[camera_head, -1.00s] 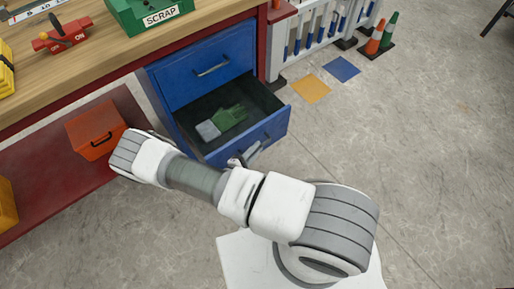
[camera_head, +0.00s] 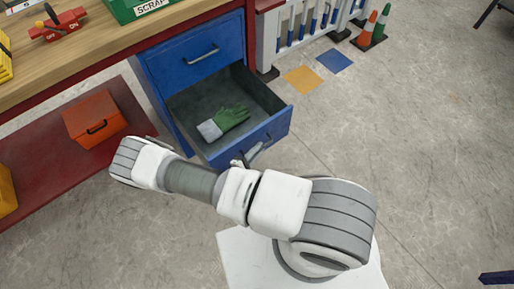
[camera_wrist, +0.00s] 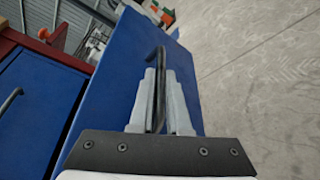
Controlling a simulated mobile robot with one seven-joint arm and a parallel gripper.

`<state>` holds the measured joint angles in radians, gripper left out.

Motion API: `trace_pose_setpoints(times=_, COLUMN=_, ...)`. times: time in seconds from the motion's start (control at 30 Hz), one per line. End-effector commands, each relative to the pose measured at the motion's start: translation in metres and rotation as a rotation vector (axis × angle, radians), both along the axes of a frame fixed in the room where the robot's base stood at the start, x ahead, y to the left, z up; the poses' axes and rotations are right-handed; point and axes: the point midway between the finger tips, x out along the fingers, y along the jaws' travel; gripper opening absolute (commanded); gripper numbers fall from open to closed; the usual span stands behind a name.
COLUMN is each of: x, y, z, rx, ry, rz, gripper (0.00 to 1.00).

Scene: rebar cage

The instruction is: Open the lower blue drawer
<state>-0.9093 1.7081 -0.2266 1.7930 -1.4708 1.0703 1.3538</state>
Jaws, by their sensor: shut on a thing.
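The lower blue drawer (camera_head: 282,128) stands pulled well out of the cabinet in the head view, its dark inside showing. A green and white glove (camera_head: 229,120) lies in it. My gripper (camera_head: 247,158) is at the drawer's front, partly hidden behind my own arm. In the wrist view the blue drawer front (camera_wrist: 113,95) fills the middle, and my gripper (camera_wrist: 159,80) is shut on the dark bar handle (camera_wrist: 162,58). The upper blue drawer (camera_head: 180,75) is closed, and its handle (camera_head: 201,55) is free.
A red toolbox (camera_head: 94,113) sits on the red lower shelf (camera_head: 40,175) left of the drawers. A white fence (camera_head: 300,30) and traffic cones (camera_head: 370,28) stand behind.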

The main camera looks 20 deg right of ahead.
Motion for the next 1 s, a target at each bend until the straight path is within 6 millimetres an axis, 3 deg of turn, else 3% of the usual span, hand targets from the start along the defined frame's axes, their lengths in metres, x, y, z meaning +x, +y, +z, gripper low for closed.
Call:
trace_pose_setpoints(times=0.5, x=-0.0012, y=0.0006, z=-0.0001, rx=0.002, ry=0.000, rz=0.001, gripper=0.00)
trace_pose_setpoints(times=0.53, x=-0.0012, y=0.0007, z=-0.0001, rx=0.002, ry=0.000, rz=0.001, gripper=0.17)
trace_pose_setpoints(times=0.7, x=-0.0011, y=0.0003, z=-0.0001, rx=0.001, ry=-0.001, rz=0.001, gripper=0.45)
trace_pose_setpoints(times=1.0, x=-0.0010, y=0.0001, z=0.0000, rx=0.000, ry=0.000, rz=0.000, gripper=0.45)
